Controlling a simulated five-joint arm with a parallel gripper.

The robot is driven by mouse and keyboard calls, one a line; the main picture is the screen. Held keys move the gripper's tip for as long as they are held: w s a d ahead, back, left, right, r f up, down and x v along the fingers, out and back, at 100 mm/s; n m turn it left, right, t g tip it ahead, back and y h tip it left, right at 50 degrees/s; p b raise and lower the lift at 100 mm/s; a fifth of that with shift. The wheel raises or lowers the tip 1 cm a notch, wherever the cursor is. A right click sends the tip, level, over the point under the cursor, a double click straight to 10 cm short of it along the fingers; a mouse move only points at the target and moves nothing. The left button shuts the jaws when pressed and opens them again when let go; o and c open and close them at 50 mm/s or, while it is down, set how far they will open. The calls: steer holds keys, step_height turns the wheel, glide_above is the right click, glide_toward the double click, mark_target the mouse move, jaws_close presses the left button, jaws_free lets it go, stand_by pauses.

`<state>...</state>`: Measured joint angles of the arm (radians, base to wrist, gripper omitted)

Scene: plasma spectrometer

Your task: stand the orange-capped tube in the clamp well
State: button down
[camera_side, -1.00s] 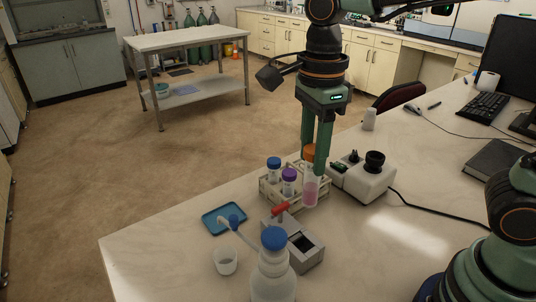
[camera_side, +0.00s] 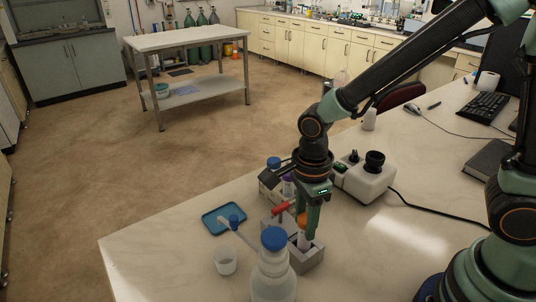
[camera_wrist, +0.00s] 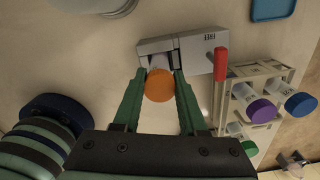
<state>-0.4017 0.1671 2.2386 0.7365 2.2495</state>
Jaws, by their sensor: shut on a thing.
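My gripper (camera_side: 307,222) is shut on the orange-capped tube, whose orange cap (camera_side: 301,220) shows between the green fingers. In the wrist view the cap (camera_wrist: 159,86) sits between the fingertips, with the pale tube body beyond it. The grey clamp block (camera_side: 313,257) is directly beneath. The tube looks about upright, with its lower part at the opening of the well; how deep it reaches is hidden. The block's red lever (camera_side: 281,208) stands beside the well, and it also shows in the wrist view (camera_wrist: 220,65).
A rack (camera_wrist: 227,103) with blue- and purple-capped tubes stands close to the clamp. A blue-capped bottle (camera_side: 272,277) stands right in front of it. A small cup (camera_side: 226,262), a blue tray (camera_side: 222,217) and a white device (camera_side: 362,182) are nearby. The left table front is clear.

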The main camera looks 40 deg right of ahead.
steer(key=shift+f, duration=0.15)
steer(key=shift+c, duration=2.2)
jaws_free()
step_height(320, 180, up, 12)
steer(key=d+r+n+t, duration=0.2)
steer(key=d+n, duration=0.4)
steer(key=n, duration=0.4)
steer(key=s+d+r+n+t, duration=0.1)
steer(key=d+r+n+t, duration=0.1)
steer(key=d+n, duration=0.4)
steer(key=shift+s+d+n+t, duration=0.35)
steer(key=shift+n+t, duration=0.45)
steer(key=shift+n, duration=1.8)
